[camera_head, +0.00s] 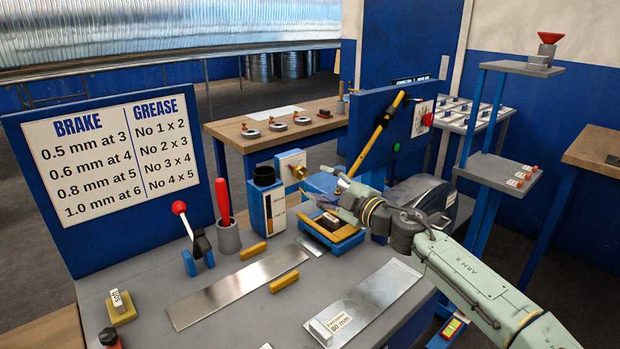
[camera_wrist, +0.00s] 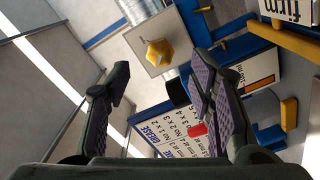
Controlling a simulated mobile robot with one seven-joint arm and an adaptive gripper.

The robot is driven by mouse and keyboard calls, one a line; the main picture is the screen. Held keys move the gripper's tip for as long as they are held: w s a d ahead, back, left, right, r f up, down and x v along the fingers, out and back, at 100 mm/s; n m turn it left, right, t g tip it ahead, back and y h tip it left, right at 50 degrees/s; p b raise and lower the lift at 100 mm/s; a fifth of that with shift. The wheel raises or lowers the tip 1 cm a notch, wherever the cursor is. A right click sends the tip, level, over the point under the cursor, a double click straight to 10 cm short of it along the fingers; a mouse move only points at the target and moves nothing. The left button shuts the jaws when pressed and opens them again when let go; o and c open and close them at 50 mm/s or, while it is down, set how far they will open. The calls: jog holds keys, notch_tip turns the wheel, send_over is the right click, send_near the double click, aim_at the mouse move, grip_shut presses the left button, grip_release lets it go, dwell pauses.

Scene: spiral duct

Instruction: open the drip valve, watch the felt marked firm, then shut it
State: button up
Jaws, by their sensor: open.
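The drip valve appears to be the brass-yellow knob (camera_head: 299,173) on a pale square plate above the work table. In the wrist view the knob (camera_wrist: 160,53) is faceted and lies ahead of my fingertips, roughly between their lines. My gripper (camera_head: 318,184) is open and empty, just right of the knob, with a small gap. Its two fingers (camera_wrist: 162,85) stand wide apart in the wrist view. A block whose label reads "firm" (camera_wrist: 298,12) is at the top right there, partly cut off. A dark piece with a pale label (camera_head: 328,221) sits in a yellow holder below my gripper.
A blue and white box with a black cup (camera_head: 265,176) stands left of the knob. A red-handled tool in a grey cup (camera_head: 228,235) and a red-knobbed lever (camera_head: 195,240) are farther left. Metal plates (camera_head: 240,287) lie in front. A yellow-black bar (camera_head: 378,130) rises behind my gripper.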

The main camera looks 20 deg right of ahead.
jog(key=v, duration=0.3)
jog(key=shift+s+d, duration=0.15)
jog(key=shift+s, duration=0.25)
